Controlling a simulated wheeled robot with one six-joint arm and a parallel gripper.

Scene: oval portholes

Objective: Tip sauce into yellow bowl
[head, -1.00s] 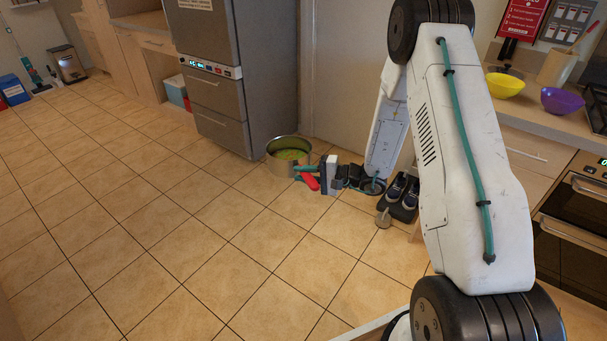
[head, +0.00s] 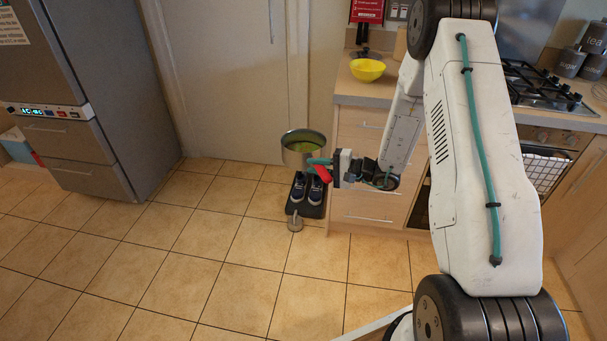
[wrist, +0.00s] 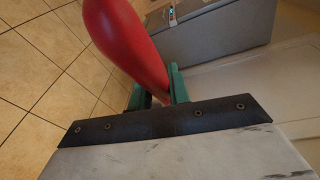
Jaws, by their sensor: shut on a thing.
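A steel pan (head: 290,154) with green sauce (head: 303,146) inside shows in the head view, held level in the air left of the counter. My gripper (head: 321,168) is shut on the pan's red handle (head: 319,173). The wrist view shows the red handle (wrist: 125,38) between the green fingers (wrist: 158,90); the pan's body is out of that view. The yellow bowl (head: 367,70) stands on the counter near its left end, behind and to the right of the pan. The bowl's inside looks empty.
The counter (head: 380,96) has drawers below and a gas hob (head: 540,85) farther right. Shoes on a dark mat (head: 307,207) lie on the floor below the pan. A fridge (head: 90,90) stands at left. The tiled floor in front is clear.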

